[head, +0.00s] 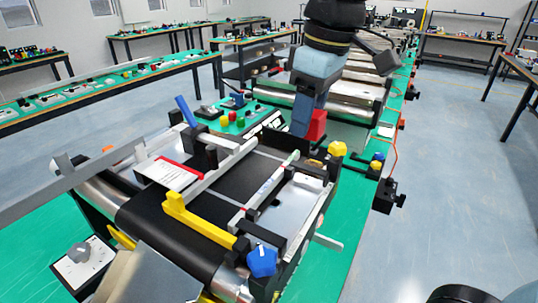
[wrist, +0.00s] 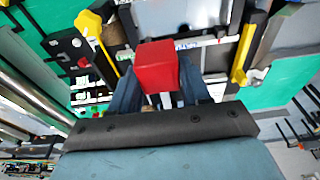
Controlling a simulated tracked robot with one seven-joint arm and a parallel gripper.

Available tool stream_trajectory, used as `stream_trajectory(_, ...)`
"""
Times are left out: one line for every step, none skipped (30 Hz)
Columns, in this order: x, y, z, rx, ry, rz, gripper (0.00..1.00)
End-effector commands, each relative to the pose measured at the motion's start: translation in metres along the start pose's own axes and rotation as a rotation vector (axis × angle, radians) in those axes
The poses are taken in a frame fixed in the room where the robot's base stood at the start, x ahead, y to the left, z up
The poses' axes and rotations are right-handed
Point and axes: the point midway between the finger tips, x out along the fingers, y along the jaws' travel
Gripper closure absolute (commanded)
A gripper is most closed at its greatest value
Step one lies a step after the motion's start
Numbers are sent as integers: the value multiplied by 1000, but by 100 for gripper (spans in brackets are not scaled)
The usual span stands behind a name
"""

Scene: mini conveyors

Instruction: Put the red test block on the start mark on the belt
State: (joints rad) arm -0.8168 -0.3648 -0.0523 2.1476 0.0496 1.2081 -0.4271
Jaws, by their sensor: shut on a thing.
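The red test block (head: 316,126) is held between the fingers of my gripper (head: 303,122), above the far end of the black conveyor belt (head: 240,183). In the wrist view the red block (wrist: 157,68) fills the space between the two blue-grey fingers of my gripper (wrist: 160,92), its near face toward the camera. My gripper is shut on it. A thin pale line crosses the belt in the head view; I cannot tell whether it is the start mark. The block's clearance above what lies below is hard to judge.
A yellow bracket (head: 195,220) reaches over the near part of the belt. Metal side rails (head: 268,187) with black clamps flank the belt. A yellow knob (head: 337,149) and a blue knob (head: 262,261) stand on the right side.

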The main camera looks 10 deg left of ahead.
Motion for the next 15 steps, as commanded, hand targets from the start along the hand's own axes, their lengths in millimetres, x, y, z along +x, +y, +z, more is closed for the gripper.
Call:
stream_trajectory(3,2,-4,0,-2,-1,89)
stream_trajectory(5,4,-7,0,-3,-1,89)
stream_trajectory(9,7,-11,0,-3,-1,89)
stream_trajectory(12,9,-15,-1,-3,-1,89)
stream_trajectory(15,12,-19,-1,-5,-2,89)
stream_trajectory(19,15,-25,0,-4,-1,89)
stream_trajectory(22,18,-29,0,-4,-1,89)
stream_trajectory(26,21,-33,1,-5,-1,89)
stream_trajectory(29,24,-38,0,-4,-1,89)
stream_trajectory(32,27,-43,-1,-3,-1,89)
stream_trajectory(35,29,-47,-1,-3,-1,89)
stream_trajectory(40,33,-52,-1,-4,-1,89)
stream_trajectory(43,35,-56,0,-4,-1,89)
stream_trajectory(46,38,-60,0,-3,-1,89)
stream_trajectory(50,42,-66,0,-4,-1,89)
